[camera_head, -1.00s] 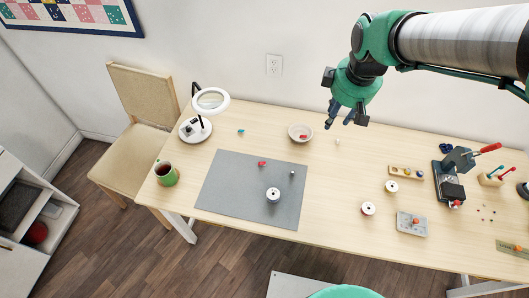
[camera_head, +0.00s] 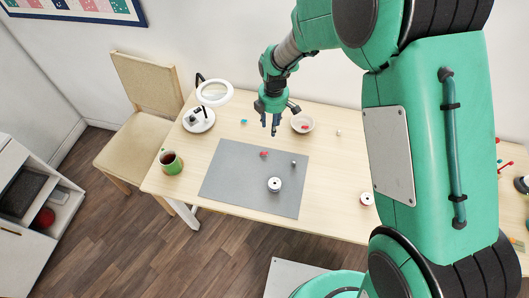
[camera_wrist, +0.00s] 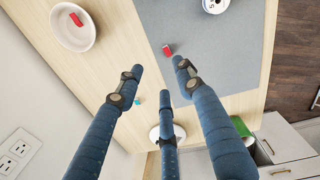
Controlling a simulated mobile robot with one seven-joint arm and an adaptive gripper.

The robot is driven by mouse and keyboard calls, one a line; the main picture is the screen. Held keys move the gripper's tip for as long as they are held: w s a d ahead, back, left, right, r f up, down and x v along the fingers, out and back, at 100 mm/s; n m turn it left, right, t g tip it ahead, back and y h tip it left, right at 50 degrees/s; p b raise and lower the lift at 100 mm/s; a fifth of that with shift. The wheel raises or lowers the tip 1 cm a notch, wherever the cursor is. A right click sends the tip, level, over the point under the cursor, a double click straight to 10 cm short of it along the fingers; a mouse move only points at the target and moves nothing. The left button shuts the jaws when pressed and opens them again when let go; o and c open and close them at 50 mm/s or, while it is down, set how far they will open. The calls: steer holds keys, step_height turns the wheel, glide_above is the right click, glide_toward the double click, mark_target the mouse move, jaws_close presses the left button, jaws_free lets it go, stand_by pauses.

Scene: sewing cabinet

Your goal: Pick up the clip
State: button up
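A small red clip (camera_head: 264,154) lies on the grey mat (camera_head: 235,180) near its back edge; the red clip (camera_wrist: 168,50) also shows between my fingertips in the wrist view, below them. A second red piece (camera_head: 305,127) lies in the white bowl (camera_head: 296,121). A small teal piece (camera_head: 243,122) lies on the bare table left of my gripper. My gripper (camera_head: 270,130) hangs above the table behind the mat, left of the bowl. Its blue fingers (camera_wrist: 160,72) are spread and empty in the wrist view.
A white spool (camera_head: 275,186) and a small grey piece (camera_head: 294,163) sit on the mat. A magnifier lamp (camera_head: 214,93) and green mug (camera_head: 170,162) stand at the left. Another spool (camera_head: 366,199) is right of the mat. My arm hides much of the table's right side.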

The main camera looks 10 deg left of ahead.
steer(key=shift+n, duration=0.9)
steer(key=a+f, duration=0.2)
steer(key=f, duration=0.1)
steer(key=a+f, duration=0.1)
steer(key=f, duration=0.1)
steer(key=shift+s, duration=0.2)
glide_above(264, 153)
steer(key=shift+w+f+b, duration=0.15)
steer(key=shift+f+b, duration=0.15)
steer(key=shift+f, duration=3.95)
steer(key=shift+f+b, duration=0.45)
steer(key=shift+f, duration=2.15)
steer(key=shift+c, duration=0.5)
steer(key=c, duration=0.7)
